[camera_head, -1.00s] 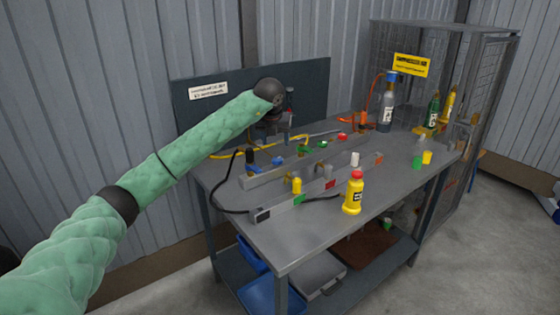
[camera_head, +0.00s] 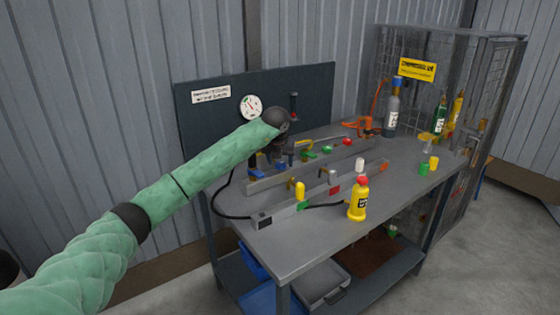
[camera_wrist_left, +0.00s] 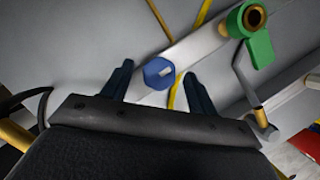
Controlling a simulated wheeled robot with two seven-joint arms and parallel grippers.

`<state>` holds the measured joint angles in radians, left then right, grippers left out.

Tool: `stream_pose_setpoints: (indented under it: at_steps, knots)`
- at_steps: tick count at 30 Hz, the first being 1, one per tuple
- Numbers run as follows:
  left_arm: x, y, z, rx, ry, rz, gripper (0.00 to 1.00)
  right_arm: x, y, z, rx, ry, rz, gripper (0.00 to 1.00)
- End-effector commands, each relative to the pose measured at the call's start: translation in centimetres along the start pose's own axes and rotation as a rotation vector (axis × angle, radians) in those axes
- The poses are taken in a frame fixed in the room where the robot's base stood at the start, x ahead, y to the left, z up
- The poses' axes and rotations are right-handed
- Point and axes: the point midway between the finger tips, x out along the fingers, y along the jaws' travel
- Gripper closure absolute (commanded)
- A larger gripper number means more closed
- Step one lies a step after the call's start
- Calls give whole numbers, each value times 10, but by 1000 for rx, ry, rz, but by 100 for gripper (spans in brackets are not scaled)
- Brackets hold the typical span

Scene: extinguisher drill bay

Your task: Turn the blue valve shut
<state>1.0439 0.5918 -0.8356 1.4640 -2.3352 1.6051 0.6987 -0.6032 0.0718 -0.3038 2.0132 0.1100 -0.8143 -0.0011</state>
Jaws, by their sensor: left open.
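The blue valve (camera_wrist_left: 152,80) shows in the left wrist view as a small blue knob with a pale centre, on a grey rail. My left gripper (camera_wrist_left: 158,72) is open, with one dark finger on each side of the knob. Small gaps show between knob and fingers, and I cannot tell whether they touch. In the head view my left gripper (camera_head: 271,160) points down over the left part of the back rail, where the gripper and wrist make the blue valve hard to pick out. My right gripper is not in view.
A green valve (camera_wrist_left: 258,46) sits close by on the right in the wrist view. A yellow bottle with a red cap (camera_head: 357,203) stands at the workbench's (camera_head: 300,250) front. A gauge (camera_head: 251,107) hangs on the dark back panel. A mesh cage (camera_head: 475,60) stands at the right.

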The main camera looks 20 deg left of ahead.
Motion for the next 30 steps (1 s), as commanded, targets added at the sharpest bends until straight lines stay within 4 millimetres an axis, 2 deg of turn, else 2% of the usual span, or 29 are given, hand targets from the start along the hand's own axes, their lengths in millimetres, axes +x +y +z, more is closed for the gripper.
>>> stream_pose_setpoints:
  at_steps: [9,11,16,17,25,30]
  knots:
    - [4,0,0,0,0,0,41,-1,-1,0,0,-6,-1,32]
    - [4,0,0,0,0,0,51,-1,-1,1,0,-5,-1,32]
    - [4,0,0,0,0,0,84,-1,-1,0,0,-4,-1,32]
    - [4,0,0,0,0,0,86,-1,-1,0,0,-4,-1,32]
    - [4,1,0,24,0,-9,86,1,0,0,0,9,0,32]
    - [5,2,0,92,-1,-37,86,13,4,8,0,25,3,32]
